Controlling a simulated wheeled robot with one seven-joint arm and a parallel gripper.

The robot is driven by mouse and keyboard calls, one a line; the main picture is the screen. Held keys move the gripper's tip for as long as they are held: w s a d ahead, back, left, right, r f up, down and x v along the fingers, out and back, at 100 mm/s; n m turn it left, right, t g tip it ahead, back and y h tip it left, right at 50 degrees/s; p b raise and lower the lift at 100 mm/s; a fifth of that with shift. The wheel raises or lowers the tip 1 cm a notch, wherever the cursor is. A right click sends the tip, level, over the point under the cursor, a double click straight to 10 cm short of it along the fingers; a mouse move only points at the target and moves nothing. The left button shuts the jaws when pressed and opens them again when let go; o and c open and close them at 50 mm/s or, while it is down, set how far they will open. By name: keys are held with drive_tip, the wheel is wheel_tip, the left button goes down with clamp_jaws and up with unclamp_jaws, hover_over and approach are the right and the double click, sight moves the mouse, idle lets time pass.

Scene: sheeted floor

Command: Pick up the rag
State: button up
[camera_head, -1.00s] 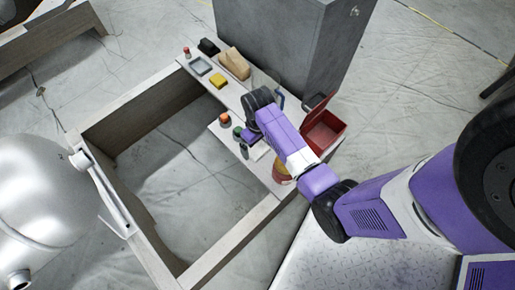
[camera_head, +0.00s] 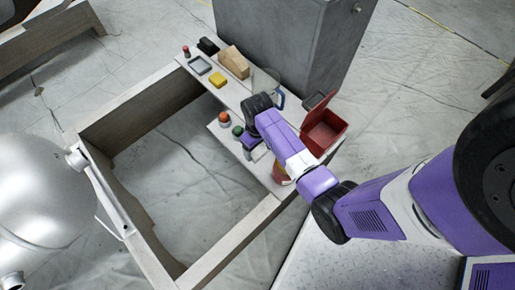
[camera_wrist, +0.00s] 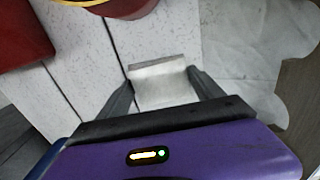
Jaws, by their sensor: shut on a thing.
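A pale, whitish rag (camera_wrist: 163,82) lies between my fingers in the wrist view, with a greyer strip along its far edge. My gripper (camera_wrist: 162,88) is shut on it, one dark finger at each side. In the head view, my gripper (camera_head: 250,147) is low over the front plank of the wooden frame, and a small pale patch of the rag (camera_head: 259,153) shows beside it. My arm hides part of that area. I cannot tell whether the rag is clear of the plank.
An open red box (camera_head: 324,131) and a red-and-yellow container (camera_head: 281,174) stand close by. An orange-topped item (camera_head: 224,119) and a green one (camera_head: 237,131) are left of my gripper. A wooden block (camera_head: 234,61), yellow piece (camera_head: 217,80) and grey tray (camera_head: 199,66) sit behind.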

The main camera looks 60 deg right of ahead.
sight(257, 148)
drive_tip(key=shift+r, duration=0.15)
wheel_tip(257, 148, up, 20)
drive_tip(key=p, duration=0.7)
drive_tip(key=shift+p, duration=0.4)
